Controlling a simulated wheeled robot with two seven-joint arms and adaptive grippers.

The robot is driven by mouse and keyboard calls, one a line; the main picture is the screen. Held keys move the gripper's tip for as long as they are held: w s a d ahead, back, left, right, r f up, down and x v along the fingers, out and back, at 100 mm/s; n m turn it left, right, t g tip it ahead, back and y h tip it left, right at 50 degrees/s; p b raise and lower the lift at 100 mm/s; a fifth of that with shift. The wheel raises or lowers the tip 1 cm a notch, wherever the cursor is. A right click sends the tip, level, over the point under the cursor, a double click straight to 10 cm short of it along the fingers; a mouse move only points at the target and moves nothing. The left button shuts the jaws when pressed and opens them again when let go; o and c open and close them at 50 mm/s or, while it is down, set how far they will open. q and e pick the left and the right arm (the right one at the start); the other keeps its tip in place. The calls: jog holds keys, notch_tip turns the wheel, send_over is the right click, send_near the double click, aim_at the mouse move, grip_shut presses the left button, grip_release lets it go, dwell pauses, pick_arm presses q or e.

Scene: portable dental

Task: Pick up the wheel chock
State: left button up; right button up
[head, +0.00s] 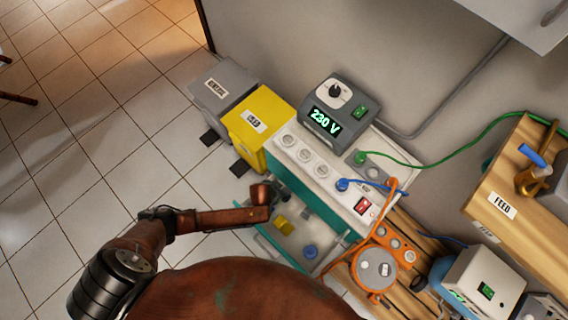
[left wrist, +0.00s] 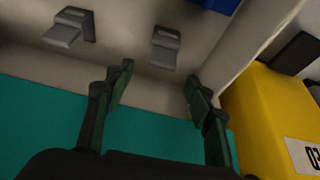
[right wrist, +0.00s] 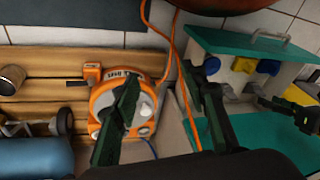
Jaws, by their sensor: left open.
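No thing is clearly recognisable as a wheel chock. A small yellow block (head: 283,224), possibly the chock, lies in the pale open compartment of the teal cabinet in the head view. A yellow piece between blue ones (right wrist: 243,64) shows in the right wrist view. My left gripper (left wrist: 158,88) is open and empty, facing the teal panel (left wrist: 150,130) and two grey latch-like parts (left wrist: 165,45). In the head view, my left arm reaches to the cabinet's left end, close to the yellow block. My right gripper (right wrist: 165,100) is open and empty; the head view does not show it.
A yellow bin (head: 262,120) and a grey bin (head: 222,92) stand beside the cabinet. A 230 V box (head: 338,108) sits on top. A blue round piece (head: 310,252) lies in the compartment. An orange cable reel (head: 378,267) stands at the right.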

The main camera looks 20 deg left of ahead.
aim_at(285, 191)
pick_arm(q)
jog(key=b+x, duration=0.3)
jog(key=x, duration=0.1)
jog(key=shift+s+a+f, duration=0.15)
jog(key=shift+s+f, duration=0.1)
jog(key=shift+w+f, duration=0.15)
jog(key=shift+w, duration=0.05)
pick_arm(e)
jog(key=w+a+f+t+y, duration=0.1)
jog(key=w+a+f+t, duration=0.2)
jog(key=w+f, duration=0.1)
jog(key=shift+x, duration=0.95)
jog(key=shift+s+d+f, duration=0.1)
jog(key=shift+s, duration=0.05)
pick_arm(q)
grip_shut()
